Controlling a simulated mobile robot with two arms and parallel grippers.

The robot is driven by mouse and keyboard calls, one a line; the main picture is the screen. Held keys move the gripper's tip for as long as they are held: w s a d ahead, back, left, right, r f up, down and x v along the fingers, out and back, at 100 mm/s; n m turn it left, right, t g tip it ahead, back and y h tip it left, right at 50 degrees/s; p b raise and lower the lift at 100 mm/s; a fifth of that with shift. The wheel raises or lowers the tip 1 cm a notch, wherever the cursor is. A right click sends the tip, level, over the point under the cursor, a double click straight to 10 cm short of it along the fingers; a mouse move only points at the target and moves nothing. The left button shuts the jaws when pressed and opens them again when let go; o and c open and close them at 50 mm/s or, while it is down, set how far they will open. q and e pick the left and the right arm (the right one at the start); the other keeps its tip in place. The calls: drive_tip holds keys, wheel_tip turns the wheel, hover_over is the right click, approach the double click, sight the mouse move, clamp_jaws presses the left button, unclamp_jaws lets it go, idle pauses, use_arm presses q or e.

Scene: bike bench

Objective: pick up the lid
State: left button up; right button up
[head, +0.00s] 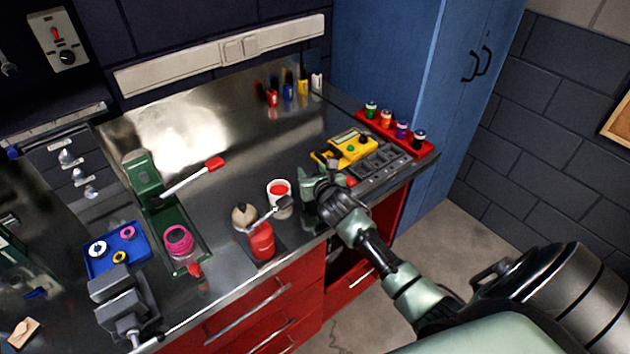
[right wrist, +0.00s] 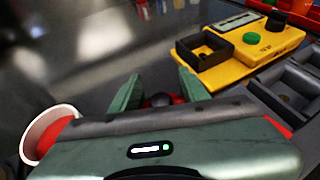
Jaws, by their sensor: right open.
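My right gripper (head: 312,180) is open over the bench top, just right of the white cup (head: 279,193) with red inside. In the right wrist view, its two green fingertips (right wrist: 160,92) stand apart. Between them shows a small dark knob-like piece with red around it, which looks like the lid (right wrist: 178,99). The gripper body hides most of it, and I cannot tell whether the fingers touch it. In the head view the gripper covers that spot. My left gripper is not in view.
A yellow meter (head: 345,148) and a grey compartment tray (head: 382,168) lie close right of the gripper. A red rack (head: 425,149) of small bottles stands behind them. The bench middle is clear.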

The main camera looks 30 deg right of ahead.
drive_tip(key=shift+s, duration=0.1)
clamp_jaws()
